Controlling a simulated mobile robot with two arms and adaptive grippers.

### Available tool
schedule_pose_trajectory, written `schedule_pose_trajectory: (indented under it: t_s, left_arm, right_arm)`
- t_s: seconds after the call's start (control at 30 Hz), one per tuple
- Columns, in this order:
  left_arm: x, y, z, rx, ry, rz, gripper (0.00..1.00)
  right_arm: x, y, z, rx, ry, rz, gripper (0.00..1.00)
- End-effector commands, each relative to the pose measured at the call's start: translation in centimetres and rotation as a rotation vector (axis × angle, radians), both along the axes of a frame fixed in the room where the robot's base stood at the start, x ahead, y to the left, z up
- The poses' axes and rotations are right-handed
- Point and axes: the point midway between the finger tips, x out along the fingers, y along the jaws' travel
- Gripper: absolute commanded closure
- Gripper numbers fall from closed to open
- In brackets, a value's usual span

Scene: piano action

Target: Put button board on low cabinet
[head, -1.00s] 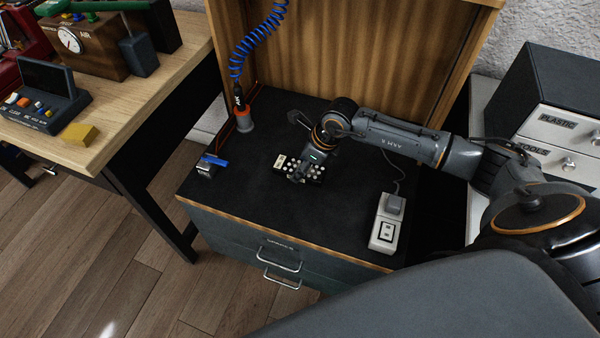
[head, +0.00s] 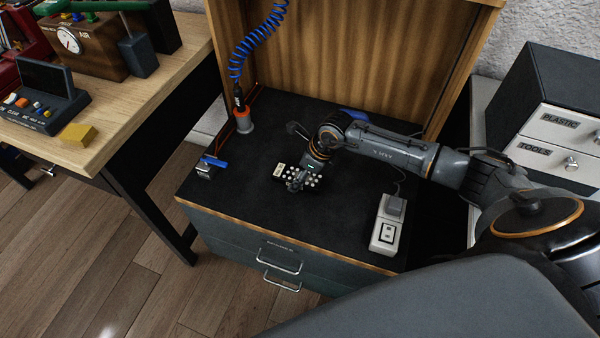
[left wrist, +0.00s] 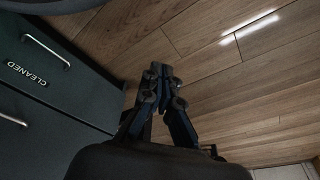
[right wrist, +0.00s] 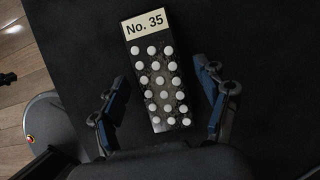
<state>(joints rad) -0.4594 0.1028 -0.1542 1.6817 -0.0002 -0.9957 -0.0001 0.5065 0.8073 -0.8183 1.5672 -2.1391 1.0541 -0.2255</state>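The button board (head: 310,182) is a small black board with rows of white round buttons. It lies on the dark top of the low cabinet (head: 235,205), near the middle. In the right wrist view the board (right wrist: 160,85) shows a "No. 35" label. My right gripper (right wrist: 160,85) is open above the board, one finger on each side with visible gaps. In the head view my right gripper (head: 297,182) hides part of the board. My left gripper (left wrist: 165,75) has its fingertips together and empty, over the wood floor beside a drawer marked "CLEANED".
A grey-white switch box (head: 386,232) with a cable stands at the cabinet's right front. A small blue-and-silver item (head: 208,167) sits at the left edge. A tool on a blue coiled hose (head: 243,118) stands at the back left. A wooden panel (head: 350,55) rises behind.

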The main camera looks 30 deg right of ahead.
Motion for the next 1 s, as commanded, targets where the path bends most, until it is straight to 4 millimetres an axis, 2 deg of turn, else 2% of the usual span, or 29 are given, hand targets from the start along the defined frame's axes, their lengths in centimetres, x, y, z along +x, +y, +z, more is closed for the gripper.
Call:
schedule_pose_trajectory:
  t_s: [0.33,0.47,0.6,0.8,1.0]
  left_arm:
    - [0.1,0.0,0.1,-0.001,-0.005,0.0,1.0]
    - [-0.9,0.1,-1.5,0.001,0.015,-0.002,1.0]
    - [-1.6,0.2,-2.8,0.002,0.021,-0.003,1.0]
    - [-2.4,0.3,-4.1,0.002,0.028,-0.005,1.0]
    - [-2.8,0.4,-4.7,0.003,0.031,-0.006,1.0]
  right_arm:
    - [0.0,-0.1,0.4,-0.001,-0.001,0.0,0.25]
    - [-0.6,-0.7,2.4,-0.002,-0.001,0.0,0.25]
    - [-1.5,-1.5,5.3,-0.002,-0.002,0.0,0.25]
    - [-2.7,-2.5,9.0,-0.002,-0.002,0.0,0.25]
    - [-3.3,-3.0,10.9,-0.001,-0.001,0.001,0.25]
